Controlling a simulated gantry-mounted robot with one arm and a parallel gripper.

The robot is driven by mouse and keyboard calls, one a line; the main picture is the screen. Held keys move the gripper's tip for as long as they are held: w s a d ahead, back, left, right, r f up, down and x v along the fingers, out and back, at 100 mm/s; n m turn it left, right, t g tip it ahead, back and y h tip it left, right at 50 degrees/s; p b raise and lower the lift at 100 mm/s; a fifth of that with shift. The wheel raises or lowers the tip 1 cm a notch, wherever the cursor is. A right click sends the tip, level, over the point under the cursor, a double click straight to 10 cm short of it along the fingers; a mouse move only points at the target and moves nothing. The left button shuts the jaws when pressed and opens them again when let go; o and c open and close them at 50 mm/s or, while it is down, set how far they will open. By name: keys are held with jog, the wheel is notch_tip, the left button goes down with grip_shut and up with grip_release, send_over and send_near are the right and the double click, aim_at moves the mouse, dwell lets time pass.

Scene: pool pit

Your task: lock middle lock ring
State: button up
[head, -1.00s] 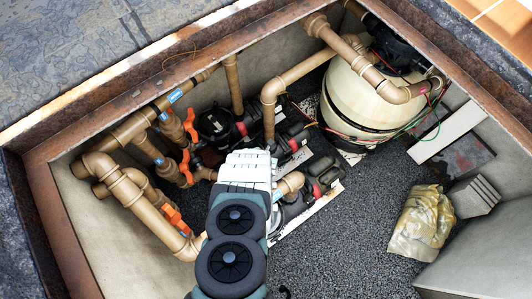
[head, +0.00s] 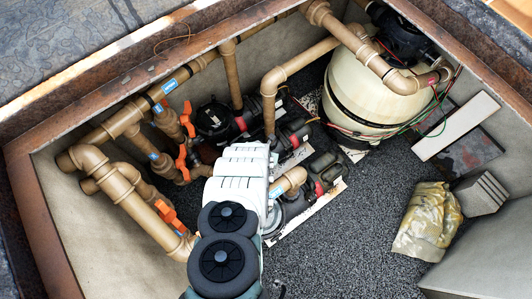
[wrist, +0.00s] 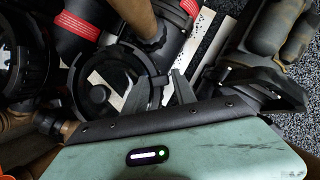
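A black lock ring (wrist: 76,91) with protruding tabs lies around a round opening in the wrist view, just left of my gripper. I take it for the middle ring. My gripper (wrist: 160,97) has two dark grey fingers spread apart near the ring's right side. A dark tab appears close to the fingers; contact cannot be told. In the head view my white and teal arm covers this area and hides the fingers. Another black ring (wrist: 17,60) is partly in view at the left edge. The left pump lid (head: 211,118) shows in the head view.
Tan pipes (head: 128,197) with orange valve handles (head: 182,163) stand at the left. Red-collared pumps (head: 322,183) lie near my arm. A cream tank (head: 365,100) stands behind. A crumpled bag (head: 427,220) and a grey block (head: 481,193) sit right. Gravel (head: 345,240) is clear.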

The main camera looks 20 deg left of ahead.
grip_shut()
dwell(1.0)
